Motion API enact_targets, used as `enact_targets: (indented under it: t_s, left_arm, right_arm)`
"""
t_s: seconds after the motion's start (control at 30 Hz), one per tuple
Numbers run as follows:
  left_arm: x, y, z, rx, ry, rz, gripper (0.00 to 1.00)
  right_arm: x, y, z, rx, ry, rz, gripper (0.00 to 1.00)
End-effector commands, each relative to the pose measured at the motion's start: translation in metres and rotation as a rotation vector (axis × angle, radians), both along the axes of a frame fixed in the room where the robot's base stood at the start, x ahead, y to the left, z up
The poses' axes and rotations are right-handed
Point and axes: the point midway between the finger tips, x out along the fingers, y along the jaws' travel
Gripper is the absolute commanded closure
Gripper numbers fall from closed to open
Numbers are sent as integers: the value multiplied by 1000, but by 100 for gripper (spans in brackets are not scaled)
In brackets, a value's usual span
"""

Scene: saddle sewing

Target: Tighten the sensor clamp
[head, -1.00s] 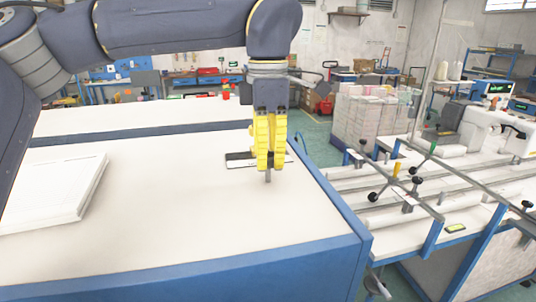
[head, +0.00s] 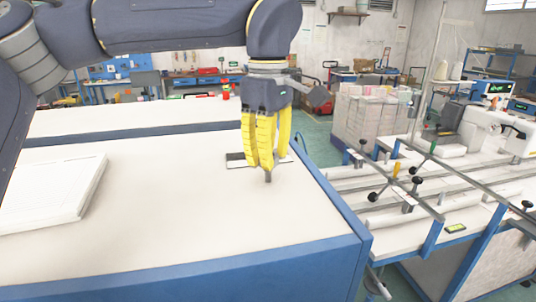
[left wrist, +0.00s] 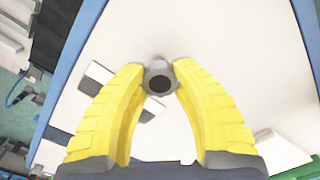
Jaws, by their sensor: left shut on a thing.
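My left gripper (head: 266,168) points straight down over the white worktop. It is shut on a small grey clamp part (left wrist: 159,79), which sits between the yellow fingertips in the left wrist view and has a dark round centre. In the head view, a short grey post (head: 268,177) shows just below the fingertips. A flat plate (head: 235,157), white and dark, lies on the worktop behind the fingers and is partly hidden by them. It also shows in the left wrist view (left wrist: 97,73). My right gripper is not in view.
The white worktop (head: 170,220) has a blue edge and is clear in front of the gripper. A stack of white sheets or a flat box (head: 55,195) lies at the left. A machine frame with rails and black knobs (head: 415,190) stands at the right.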

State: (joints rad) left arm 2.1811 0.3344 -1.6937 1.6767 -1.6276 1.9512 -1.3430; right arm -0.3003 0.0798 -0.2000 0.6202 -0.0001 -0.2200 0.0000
Motion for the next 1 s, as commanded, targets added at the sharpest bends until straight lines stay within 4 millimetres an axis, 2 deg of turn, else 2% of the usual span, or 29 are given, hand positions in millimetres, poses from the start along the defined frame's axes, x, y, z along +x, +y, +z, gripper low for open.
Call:
enact_targets:
  t_s: [0.5, 0.53, 0.6, 0.8, 1.0]
  left_arm:
    - [0, 0, 0, 0, 0, -18, 100]
    - [0, 0, 0, 0, 0, -18, 70]
    - [0, 0, 0, 0, 1, -18, 62]
    - [0, 0, 0, 0, 0, -17, 41]
    - [0, 0, 0, 0, 0, -17, 41]
  right_arm:
    - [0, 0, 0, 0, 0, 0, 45]
    - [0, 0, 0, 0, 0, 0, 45]
    - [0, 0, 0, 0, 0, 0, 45]
    - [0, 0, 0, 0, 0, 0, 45]
    - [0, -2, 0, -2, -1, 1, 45]
